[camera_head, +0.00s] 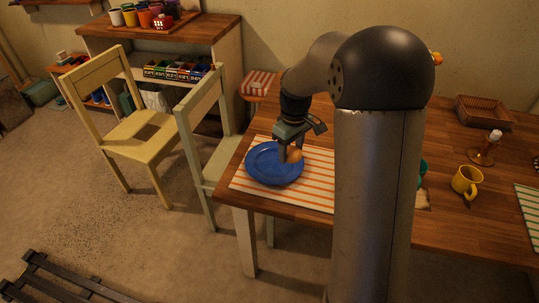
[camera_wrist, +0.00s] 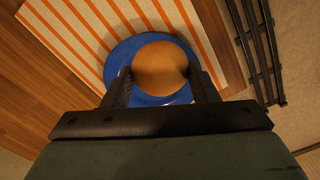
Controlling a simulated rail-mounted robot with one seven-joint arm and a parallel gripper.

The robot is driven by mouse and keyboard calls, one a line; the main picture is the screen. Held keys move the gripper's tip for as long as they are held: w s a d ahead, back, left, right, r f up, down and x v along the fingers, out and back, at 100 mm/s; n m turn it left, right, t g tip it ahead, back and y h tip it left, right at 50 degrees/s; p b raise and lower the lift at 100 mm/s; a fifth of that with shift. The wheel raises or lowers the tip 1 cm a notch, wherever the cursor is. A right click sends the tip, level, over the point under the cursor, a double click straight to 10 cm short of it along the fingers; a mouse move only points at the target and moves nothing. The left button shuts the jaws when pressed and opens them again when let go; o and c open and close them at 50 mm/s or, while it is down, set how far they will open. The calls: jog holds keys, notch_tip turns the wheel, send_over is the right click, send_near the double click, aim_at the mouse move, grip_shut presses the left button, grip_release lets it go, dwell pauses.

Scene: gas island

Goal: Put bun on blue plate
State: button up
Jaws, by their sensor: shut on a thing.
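The blue plate (camera_head: 265,170) lies on an orange-and-white striped mat at the near left end of the wooden table. My gripper (camera_head: 291,155) points down over the right part of the plate. It is shut on the round brown bun (camera_head: 296,155). In the wrist view the bun (camera_wrist: 160,68) sits between the two fingers (camera_wrist: 161,85), with the blue plate (camera_wrist: 118,57) behind it. I cannot tell whether the bun touches the plate. The fingers partly hide the bun in the head view.
The striped mat (camera_head: 317,186) surrounds the plate. A yellow mug (camera_head: 466,181), a bottle (camera_head: 486,148) and a wicker basket (camera_head: 484,112) stand farther right. A pale green chair (camera_head: 206,135) stands close to the table's left edge. My arm hides the table's middle.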

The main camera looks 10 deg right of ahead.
jog(key=w+a+f, duration=0.2)
jog(key=w, duration=0.2)
jog(key=p, duration=0.1)
send_over(274, 164)
notch_tip(274, 164, down, 6)
jog(key=shift+w+r, duration=0.15)
jog(key=shift+f, duration=1.55)
jog(key=shift+f, duration=0.2)
jog(key=o, duration=1)
jog(key=shift+c, duration=0.2)
jog(key=shift+r, duration=0.15)
